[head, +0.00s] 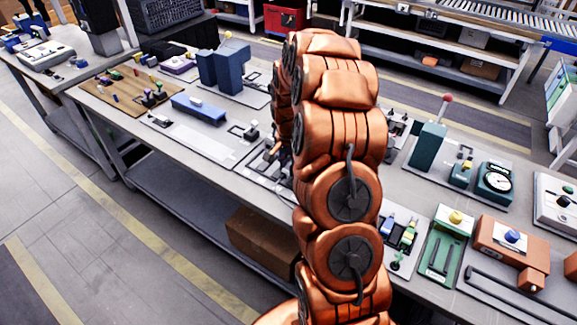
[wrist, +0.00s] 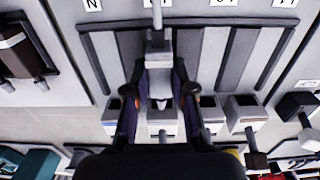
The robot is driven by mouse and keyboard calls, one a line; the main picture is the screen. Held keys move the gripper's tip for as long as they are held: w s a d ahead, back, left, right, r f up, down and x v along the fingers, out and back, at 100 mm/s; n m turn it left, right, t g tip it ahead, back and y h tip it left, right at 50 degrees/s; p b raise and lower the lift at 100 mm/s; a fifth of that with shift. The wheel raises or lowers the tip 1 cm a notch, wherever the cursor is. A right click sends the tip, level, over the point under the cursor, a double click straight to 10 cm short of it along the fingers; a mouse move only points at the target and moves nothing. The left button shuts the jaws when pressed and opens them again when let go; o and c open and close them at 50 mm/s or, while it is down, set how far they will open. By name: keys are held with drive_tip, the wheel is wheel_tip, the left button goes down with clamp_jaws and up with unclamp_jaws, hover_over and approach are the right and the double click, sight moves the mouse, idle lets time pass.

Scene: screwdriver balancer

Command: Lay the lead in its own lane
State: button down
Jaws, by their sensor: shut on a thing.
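In the wrist view my gripper (wrist: 160,100) is shut on a light grey block, the lead (wrist: 158,62), with one finger on each side. A thin grey stem runs from the lead toward the top edge. The lead is over a grey lane board (wrist: 86,45) with several dark and light lanes; I cannot tell whether it touches the board. The lane under it is mostly hidden by the lead and fingers. In the head view the board (head: 262,168) shows partly left of my arm, which hides most of the gripper and the lead.
Label tags, one reading N (wrist: 92,5), sit above the lanes. A row of grey blocks with dark openings (wrist: 243,112) lies close below the board. A dark brown part (wrist: 20,50) stands at left. Blue blocks (head: 222,70) and a dial gauge (head: 495,182) stand on the bench.

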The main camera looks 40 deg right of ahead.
drive_tip(key=shift+f+b, duration=0.55)
drive_tip(key=shift+f, duration=0.1)
idle(0.6)
drive_tip(key=c, duration=0.9)
unclamp_jaws()
drive_tip(key=shift+r, duration=0.1)
wheel_tip(320, 180, up, 12)
